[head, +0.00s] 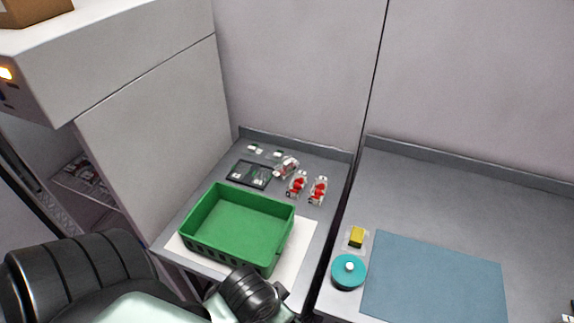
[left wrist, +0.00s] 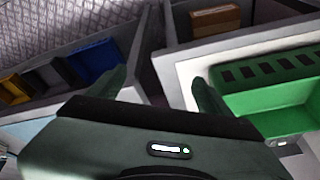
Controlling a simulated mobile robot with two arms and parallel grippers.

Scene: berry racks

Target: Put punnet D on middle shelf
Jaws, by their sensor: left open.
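Several clear punnets with red berries stand at the back of the grey counter: one punnet (head: 297,185), another (head: 318,190) to its right, and a tilted-looking one (head: 286,167) behind them. I cannot read any letter, so I cannot tell which is punnet D. A shelf (head: 82,184) with red-and-white items shows inside the cabinet at the left; I cannot tell which level it is. My left arm crosses the bottom of the head view. My left gripper (left wrist: 160,88) is open and empty in the left wrist view, with the green crate to its right. My right gripper is out of view.
The green crate (head: 238,228) is empty and sits on a white mat (head: 300,245). A dark tray (head: 250,175) lies behind it.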

